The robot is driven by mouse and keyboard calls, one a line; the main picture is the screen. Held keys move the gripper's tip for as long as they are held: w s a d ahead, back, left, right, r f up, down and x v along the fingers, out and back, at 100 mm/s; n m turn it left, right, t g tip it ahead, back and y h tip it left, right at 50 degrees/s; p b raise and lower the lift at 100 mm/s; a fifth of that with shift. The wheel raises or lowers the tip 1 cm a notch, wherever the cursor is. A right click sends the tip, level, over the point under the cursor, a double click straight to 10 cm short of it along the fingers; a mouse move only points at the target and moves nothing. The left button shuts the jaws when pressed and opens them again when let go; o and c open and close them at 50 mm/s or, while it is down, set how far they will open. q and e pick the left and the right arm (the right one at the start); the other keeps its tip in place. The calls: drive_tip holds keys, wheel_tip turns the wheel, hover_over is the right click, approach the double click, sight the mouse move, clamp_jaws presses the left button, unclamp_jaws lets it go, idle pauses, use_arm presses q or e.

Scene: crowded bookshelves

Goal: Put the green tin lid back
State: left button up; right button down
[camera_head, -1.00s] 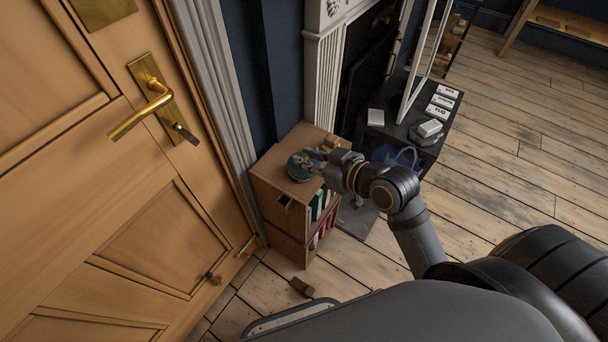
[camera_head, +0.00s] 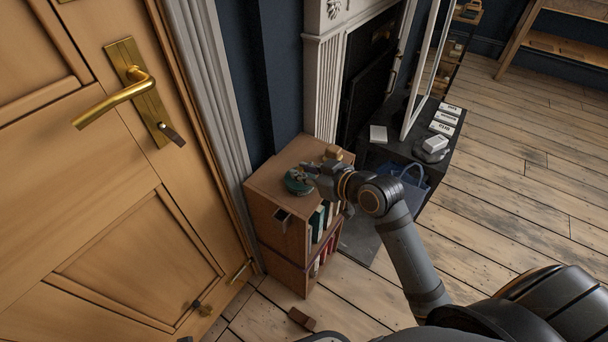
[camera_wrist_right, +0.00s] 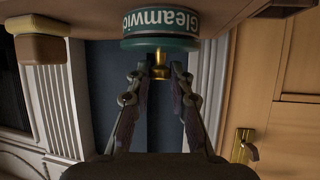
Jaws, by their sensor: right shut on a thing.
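The green tin (camera_head: 298,184) stands on top of the low wooden bookcase (camera_head: 262,178). In the right wrist view, which is upside down, the tin (camera_wrist_right: 160,22) shows its "Gleamwic…" label. The dark green lid (camera_wrist_right: 160,43) is at the tin's top with no gap showing between them. Its brass knob (camera_wrist_right: 160,66) points away from the tin. My right gripper (camera_head: 312,174) is at the tin, its fingertips (camera_wrist_right: 161,73) shut on the lid's knob. The gripper partly covers the tin in the head view. My left gripper is not in view.
A small tan block (camera_head: 333,153) stands behind the gripper on the bookcase top. Books (camera_head: 318,222) fill the shelves below. A wooden door (camera_head: 110,235) with a brass handle (camera_head: 118,98) is close on the left. A small brown block (camera_head: 301,319) lies on the floor.

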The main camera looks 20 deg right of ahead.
drive_tip(key=shift+f, duration=0.15)
drive_tip(key=c, duration=1.2)
unclamp_jaws()
